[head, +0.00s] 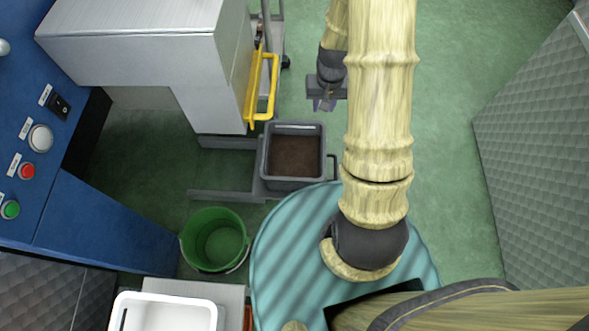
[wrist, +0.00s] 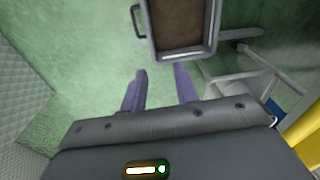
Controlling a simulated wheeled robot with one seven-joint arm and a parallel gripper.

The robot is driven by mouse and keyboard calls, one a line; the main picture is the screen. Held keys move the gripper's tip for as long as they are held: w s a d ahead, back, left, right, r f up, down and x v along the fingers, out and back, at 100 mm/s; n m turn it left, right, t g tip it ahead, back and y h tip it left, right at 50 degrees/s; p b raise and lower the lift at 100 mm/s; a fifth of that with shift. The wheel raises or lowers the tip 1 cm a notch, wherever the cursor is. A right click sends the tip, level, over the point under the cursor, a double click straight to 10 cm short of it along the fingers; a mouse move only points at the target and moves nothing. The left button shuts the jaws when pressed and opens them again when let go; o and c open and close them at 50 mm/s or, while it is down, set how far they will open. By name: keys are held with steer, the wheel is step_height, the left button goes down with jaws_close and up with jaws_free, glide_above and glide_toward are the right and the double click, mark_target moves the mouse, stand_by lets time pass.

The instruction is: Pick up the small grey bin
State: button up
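The small grey bin (head: 292,184) stands at the foot of the steel machine in the head view, with dark brown matter inside. A handle sticks out on its right side. In the wrist view the bin (wrist: 181,56) is at the top, cut off by the picture edge, with its handle at its left. My gripper (head: 324,103) is beyond and a little right of the bin in the head view. In the wrist view my gripper (wrist: 160,87) has its two fingers apart with only green floor between them. The fingers are clear of the bin.
A yellow bar (head: 271,88) and the steel machine (head: 150,70) are left of my gripper. A grey floor frame (head: 225,195) runs by the bin. A green bucket (head: 214,240) and a white tub (head: 165,315) stand nearer. Green floor is free to the right.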

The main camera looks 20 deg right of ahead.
step_height(320, 180, down, 18)
steer(key=d+m+b, duration=0.1)
steer(key=d+b, duration=0.1)
steer(key=b, duration=0.7)
steer(key=shift+w+d+g+b, duration=0.3)
steer(key=shift+w+d, duration=0.1)
steer(key=shift+f, duration=0.1)
steer(key=f+b, duration=0.3)
steer(key=f, duration=0.3)
steer(key=f+b, duration=0.4)
steer(key=f, duration=0.2)
steer(key=shift+w+a+f, duration=0.1)
steer(key=shift+a+f, duration=0.05)
steer(key=shift+a, duration=0.05)
